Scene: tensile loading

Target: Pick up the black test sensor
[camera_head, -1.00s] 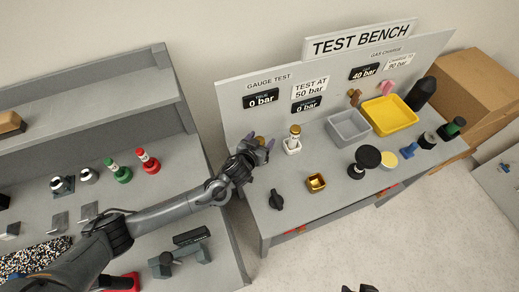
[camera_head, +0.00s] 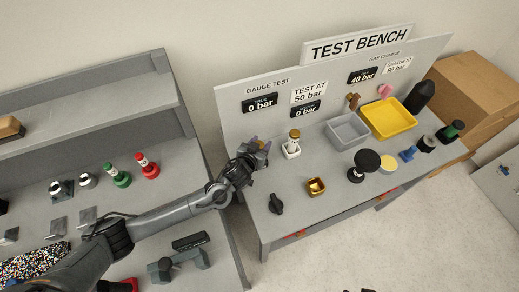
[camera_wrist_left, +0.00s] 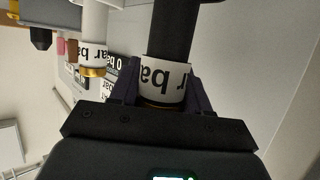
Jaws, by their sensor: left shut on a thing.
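The black test sensor (camera_wrist_left: 171,35) fills the middle of the left wrist view. It is a dark cylinder with a white printed band and a gold-coloured rim at its end. My left gripper (camera_wrist_left: 163,92) is shut on it at the banded end, with a purple-dark finger on each side. In the head view my left gripper (camera_head: 258,146) is over the left end of the test bench, and only a gold-coloured bit shows between its fingers. The sensor's far end is cut off in the wrist view. Small dark tips at the head view's bottom edge may be my right gripper.
A white sensor with a gold top (camera_head: 294,137) stands in a white holder just right of my left gripper. A black knob (camera_head: 276,204), a gold cup (camera_head: 316,187), a grey tray (camera_head: 348,131) and a yellow tray (camera_head: 389,118) are on the bench. The upright sign panel rises behind.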

